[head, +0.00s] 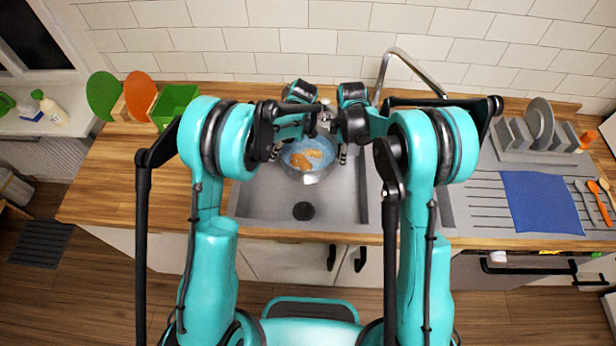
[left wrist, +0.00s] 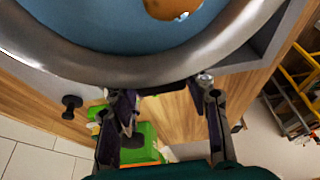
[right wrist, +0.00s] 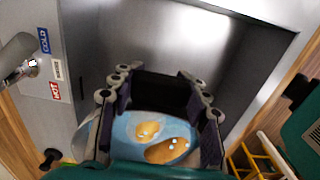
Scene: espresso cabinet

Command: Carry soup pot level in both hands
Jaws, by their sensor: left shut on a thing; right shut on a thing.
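The soup pot (head: 308,172) is a round metal pot with blue inside and orange-brown pieces. In the head view it is over the sink's left basin, between my grippers. My left gripper (head: 274,151) is shut at its left side; the left wrist view shows the fingers against the grey rim (left wrist: 130,68), with the grip partly hidden. My right gripper (head: 343,154) is shut on the right side; in the right wrist view its fingers are around a black handle (right wrist: 160,88). The pot looks roughly level from above; its height over the basin is unclear.
The sink (head: 262,205) has a divider right of the pot, and a curved faucet (head: 405,58) stands behind. A green bin (head: 174,103) is at the back left. A dish rack (head: 540,135) and blue cloth (head: 541,203) are at the right. The left counter (head: 125,190) is mostly clear.

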